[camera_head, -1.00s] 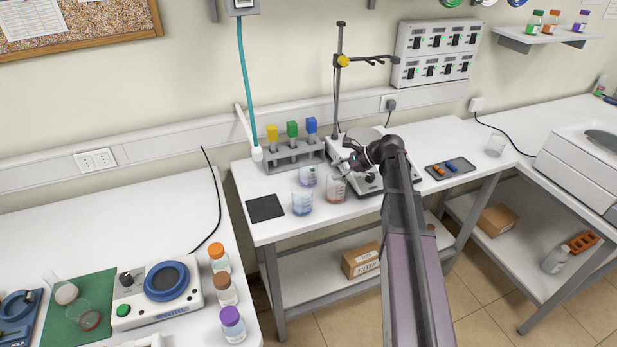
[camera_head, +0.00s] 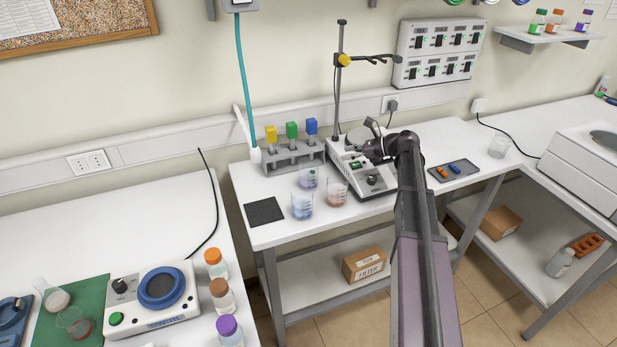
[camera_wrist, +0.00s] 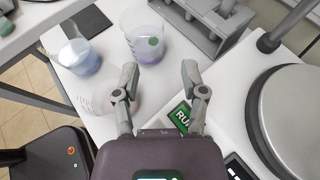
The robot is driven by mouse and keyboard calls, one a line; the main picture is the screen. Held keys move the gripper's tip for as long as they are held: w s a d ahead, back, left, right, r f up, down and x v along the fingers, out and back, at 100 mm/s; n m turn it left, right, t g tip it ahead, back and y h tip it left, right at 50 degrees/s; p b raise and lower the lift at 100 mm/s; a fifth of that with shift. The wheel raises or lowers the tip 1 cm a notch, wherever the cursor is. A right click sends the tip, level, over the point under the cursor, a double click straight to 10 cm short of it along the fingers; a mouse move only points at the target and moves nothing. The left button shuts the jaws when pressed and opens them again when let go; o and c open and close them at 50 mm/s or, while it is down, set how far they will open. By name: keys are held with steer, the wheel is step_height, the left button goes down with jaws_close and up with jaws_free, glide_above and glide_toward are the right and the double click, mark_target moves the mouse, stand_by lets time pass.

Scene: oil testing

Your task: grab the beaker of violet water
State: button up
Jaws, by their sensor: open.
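Three glass beakers stand on the middle table. The back one (camera_head: 308,178) looks violet and stands near the tube rack; it is also at the top of the wrist view (camera_wrist: 148,48). The front left one (camera_head: 302,206) holds bluish liquid; it is at the upper left of the wrist view (camera_wrist: 84,60). The third (camera_head: 337,194) holds pale reddish liquid. It shows faintly in the wrist view (camera_wrist: 98,101), left of my fingers. My gripper (camera_head: 371,140) is open and empty, above and right of the beakers. Its parted fingertips (camera_wrist: 160,74) point towards the violet-looking beaker, apart from it.
The tube rack (camera_head: 294,157) with coloured caps stands behind the beakers. A stirrer with a green display (camera_head: 357,165) and a metal stand (camera_head: 338,85) are right of them. A black mat (camera_head: 264,212) lies at left. A small tray (camera_head: 454,170) lies further right.

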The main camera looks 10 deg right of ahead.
steer(key=b, duration=0.3)
glide_toward(307, 160)
steer(key=a, duration=0.1)
steer(key=shift+x, duration=1.15)
steer(key=shift+w+d+f, duration=0.1)
steer(key=shift+w+d, duration=0.1)
steer(key=shift+b+x, duration=1.1)
steer(key=shift+x, duration=1.65)
jaws_close()
